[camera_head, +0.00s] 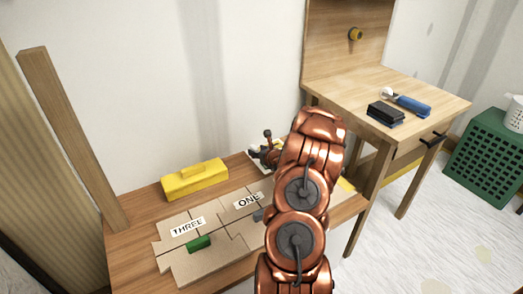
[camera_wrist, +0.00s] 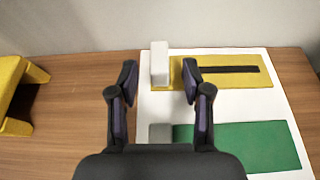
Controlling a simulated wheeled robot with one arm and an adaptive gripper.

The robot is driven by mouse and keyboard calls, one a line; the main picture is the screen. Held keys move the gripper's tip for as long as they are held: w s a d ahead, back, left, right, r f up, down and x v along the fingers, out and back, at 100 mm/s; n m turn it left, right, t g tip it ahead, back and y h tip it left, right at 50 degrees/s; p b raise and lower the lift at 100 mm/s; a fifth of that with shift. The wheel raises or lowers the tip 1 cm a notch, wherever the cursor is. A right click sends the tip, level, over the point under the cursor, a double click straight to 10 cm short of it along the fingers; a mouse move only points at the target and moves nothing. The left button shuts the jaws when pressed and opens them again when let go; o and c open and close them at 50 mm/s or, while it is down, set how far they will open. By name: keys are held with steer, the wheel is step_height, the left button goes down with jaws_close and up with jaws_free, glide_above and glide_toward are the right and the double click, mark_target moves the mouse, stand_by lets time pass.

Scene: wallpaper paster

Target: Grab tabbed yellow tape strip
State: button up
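The yellow tape strip (camera_wrist: 225,82) lies on a white sheet (camera_wrist: 225,109) in the wrist view, with a black band along it. Its pale grey tab (camera_wrist: 159,60) stands up at its left end. My gripper (camera_wrist: 160,70) is open, with one dark fingertip on each side of the tab in the picture. I see no clear contact, and the height between fingers and tab is hard to tell. A green strip (camera_wrist: 245,145) with a grey tab (camera_wrist: 160,133) lies nearer, partly behind my gripper. In the head view my copper arm hides most of this area.
A yellow block with a handle (camera_head: 195,180) stands on the wooden bench (camera_head: 125,241). Tan panels marked THREE (camera_head: 187,241) and ONE (camera_head: 236,217) lie there, with a green piece (camera_head: 199,244). A wooden table (camera_head: 428,91) stands right. A wall rises close behind the sheet.

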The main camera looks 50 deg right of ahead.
jaws_close()
stand_by(0.3)
steer(key=shift+r, duration=0.9)
steer(key=shift+r+p, duration=0.35)
steer(key=shift+r, duration=0.55)
steer(key=s+a, duration=0.2)
steer(key=s, duration=0.3)
steer(key=s+a+r, duration=0.1)
steer(key=s, duration=0.4)
steer(key=s+a, duration=0.2)
steer(key=s, duration=0.3)
steer(key=shift+a+r+p, duration=0.2)
steer(key=shift+a+p, duration=0.1)
steer(key=shift+a, duration=0.05)
